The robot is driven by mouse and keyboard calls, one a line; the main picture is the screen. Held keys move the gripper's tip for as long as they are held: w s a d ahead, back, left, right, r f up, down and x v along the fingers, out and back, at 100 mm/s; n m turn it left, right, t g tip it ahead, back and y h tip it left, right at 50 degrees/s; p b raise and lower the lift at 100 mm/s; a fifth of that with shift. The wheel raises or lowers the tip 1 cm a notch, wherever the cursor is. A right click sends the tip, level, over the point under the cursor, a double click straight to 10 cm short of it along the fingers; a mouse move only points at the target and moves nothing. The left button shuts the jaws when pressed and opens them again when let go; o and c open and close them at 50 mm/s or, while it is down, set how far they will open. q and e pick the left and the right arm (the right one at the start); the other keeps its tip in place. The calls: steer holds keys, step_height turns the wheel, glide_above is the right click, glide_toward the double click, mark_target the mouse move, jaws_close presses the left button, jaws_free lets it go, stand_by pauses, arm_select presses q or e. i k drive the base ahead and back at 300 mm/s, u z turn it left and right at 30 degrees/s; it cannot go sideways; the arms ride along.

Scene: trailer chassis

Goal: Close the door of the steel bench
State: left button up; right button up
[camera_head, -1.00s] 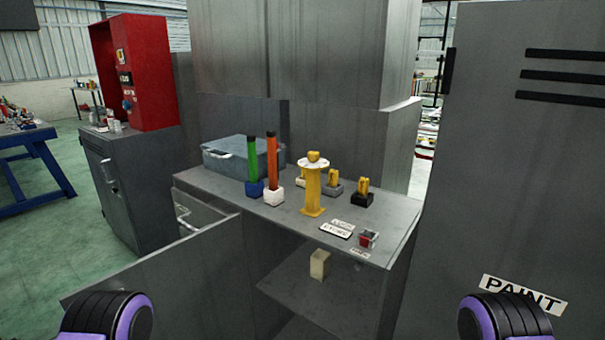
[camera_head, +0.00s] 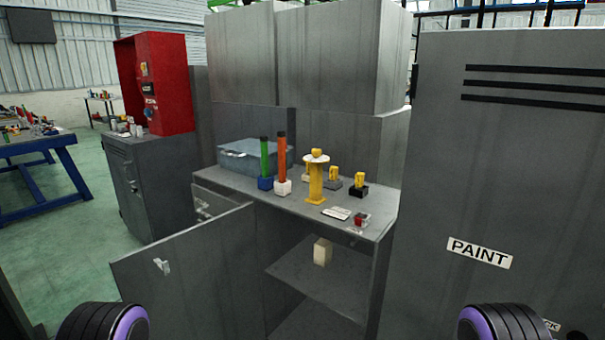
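The steel bench (camera_head: 300,217) stands in the middle of the view, grey, with its cupboard open. Its door (camera_head: 190,275) is swung wide open toward the left and front, with a small light handle (camera_head: 161,266) on its face. Inside the cupboard a shelf (camera_head: 325,285) holds a pale block (camera_head: 322,252). Only dark round parts with purple rims, likely of my arms, show at the bottom left and bottom right. Neither of my grippers is in view, and nothing of mine is seen touching the door.
On the bench top stand a blue-grey toolbox (camera_head: 255,156), a green tube (camera_head: 265,158), an orange tube (camera_head: 282,160) and a yellow stand (camera_head: 316,182). A PAINT locker (camera_head: 490,170) closes off the right. Green floor (camera_head: 85,250) is free to the left, before a blue table (camera_head: 40,150).

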mark_target(202, 281)
steer(key=u, duration=0.75)
steer(key=i, duration=0.8)
steer(key=z, duration=0.95)
steer(key=k, duration=1)
steer(key=u, duration=1.55)
steer(key=i, duration=1.35)
steer(key=z, duration=0.15)
